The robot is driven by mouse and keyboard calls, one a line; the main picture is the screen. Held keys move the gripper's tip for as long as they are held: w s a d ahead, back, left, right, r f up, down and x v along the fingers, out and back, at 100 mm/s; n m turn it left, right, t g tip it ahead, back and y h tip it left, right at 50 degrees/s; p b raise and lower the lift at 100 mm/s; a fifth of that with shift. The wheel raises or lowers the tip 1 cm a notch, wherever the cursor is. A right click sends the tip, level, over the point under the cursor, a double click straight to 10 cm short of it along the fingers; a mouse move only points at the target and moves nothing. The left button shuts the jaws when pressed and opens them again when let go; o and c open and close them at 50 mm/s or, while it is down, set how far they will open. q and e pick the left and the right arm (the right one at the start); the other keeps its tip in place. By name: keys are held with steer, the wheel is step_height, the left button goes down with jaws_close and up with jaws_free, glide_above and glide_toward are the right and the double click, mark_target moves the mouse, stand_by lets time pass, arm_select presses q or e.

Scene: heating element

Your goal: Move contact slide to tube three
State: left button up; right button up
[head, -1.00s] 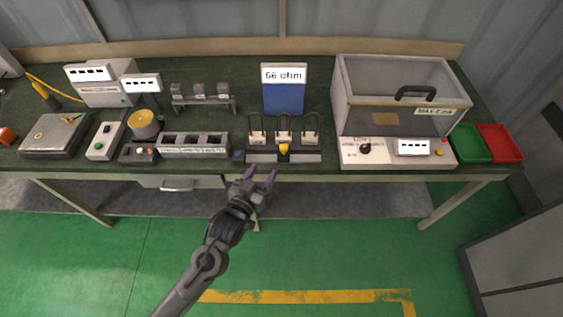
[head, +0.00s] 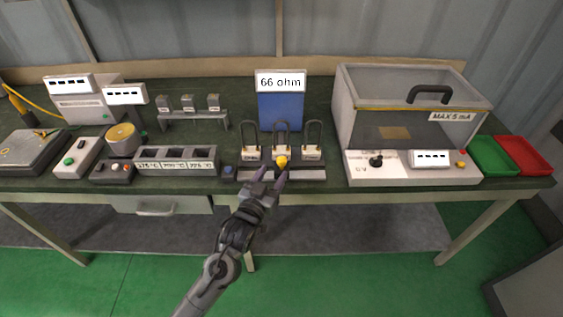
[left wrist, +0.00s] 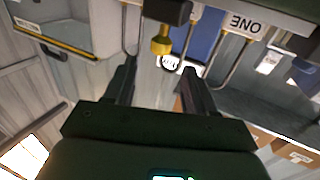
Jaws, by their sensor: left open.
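The contact slide's yellow knob (head: 281,161) is on the dark rail (head: 300,172) at the bench's front, in front of the middle of three looped tubes. The tubes stand in white blocks, at left (head: 250,153), middle (head: 281,127) and right (head: 312,152). My left gripper (head: 271,175) is open and empty, its fingertips just short of the knob. In the left wrist view, which is upside down, the knob (left wrist: 161,43) lies ahead of the open fingers (left wrist: 159,70). A label (left wrist: 246,22) there reads ONE. My right gripper is not in view.
A blue panel (head: 280,110) reading 66 ohm stands behind the tubes. A clear-walled box (head: 400,110) with a control panel (head: 412,168) is to the right. Green (head: 492,155) and red (head: 524,155) trays lie beyond. A block with several slots (head: 178,160) is to the left.

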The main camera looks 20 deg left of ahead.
mark_target(280, 162)
arm_select(q)
steer(key=w+b, duration=0.1)
steer(key=w, duration=0.6)
steer(key=shift+w+d+b, duration=0.1)
steer(key=shift+w+b, duration=0.2)
steer(key=shift+b, duration=0.1)
jaws_close()
